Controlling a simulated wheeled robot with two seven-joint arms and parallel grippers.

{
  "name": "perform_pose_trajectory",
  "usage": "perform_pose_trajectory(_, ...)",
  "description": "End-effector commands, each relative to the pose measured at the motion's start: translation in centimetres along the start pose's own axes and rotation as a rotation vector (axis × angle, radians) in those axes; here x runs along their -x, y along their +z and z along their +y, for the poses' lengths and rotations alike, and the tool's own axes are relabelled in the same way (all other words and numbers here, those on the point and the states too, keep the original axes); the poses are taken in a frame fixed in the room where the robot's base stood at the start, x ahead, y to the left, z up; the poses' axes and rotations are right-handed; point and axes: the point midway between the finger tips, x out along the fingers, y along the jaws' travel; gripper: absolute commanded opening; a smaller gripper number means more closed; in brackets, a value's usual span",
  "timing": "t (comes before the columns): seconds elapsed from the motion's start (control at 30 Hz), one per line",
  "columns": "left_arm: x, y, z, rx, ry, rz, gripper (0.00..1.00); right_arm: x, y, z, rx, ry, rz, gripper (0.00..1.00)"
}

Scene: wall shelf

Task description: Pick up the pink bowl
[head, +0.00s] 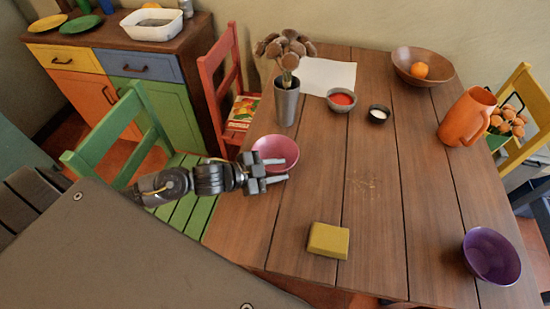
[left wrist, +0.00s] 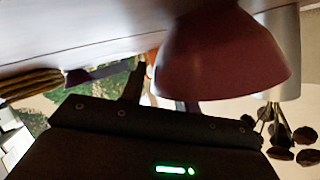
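The pink bowl (head: 277,152) stands upright on the wooden table's left side, in front of the metal vase. My left gripper (head: 277,172) is at the bowl's near rim, with its two fingers apart. One finger overlaps the bowl in the head view and the other lies nearer than the rim. I cannot tell whether either finger touches it. The left wrist view is upside down and shows the bowl (left wrist: 220,55) large and very close to the gripper, under the tabletop's edge in the picture. My right gripper is in neither view.
The wooden table (head: 310,190) also holds a metal vase (head: 287,103) with flowers, a yellow block (head: 328,240), a purple bowl (head: 491,256), an orange pitcher (head: 466,117) and small bowls. A green chair (head: 150,125) stands left. The table's middle is clear.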

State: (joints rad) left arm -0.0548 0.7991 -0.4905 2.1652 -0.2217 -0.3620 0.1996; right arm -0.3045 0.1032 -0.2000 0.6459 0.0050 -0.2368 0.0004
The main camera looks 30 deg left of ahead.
Motion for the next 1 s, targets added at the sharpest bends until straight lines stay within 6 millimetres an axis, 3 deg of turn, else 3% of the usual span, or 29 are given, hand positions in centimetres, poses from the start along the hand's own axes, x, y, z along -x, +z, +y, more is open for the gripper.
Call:
perform_pose_trajectory(0.13, 0.03, 0.03, 0.01, 0.0, 0.0, -0.001, 0.31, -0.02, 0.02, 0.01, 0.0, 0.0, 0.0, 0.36)
perform_pose_trajectory(0.37, 0.04, 0.06, 0.03, 0.0, 0.0, -0.001, 0.01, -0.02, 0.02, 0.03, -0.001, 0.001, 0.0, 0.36)
perform_pose_trajectory(1.0, 0.37, -0.69, -0.44, -0.002, -0.001, -0.002, 0.0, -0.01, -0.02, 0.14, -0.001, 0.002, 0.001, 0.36)
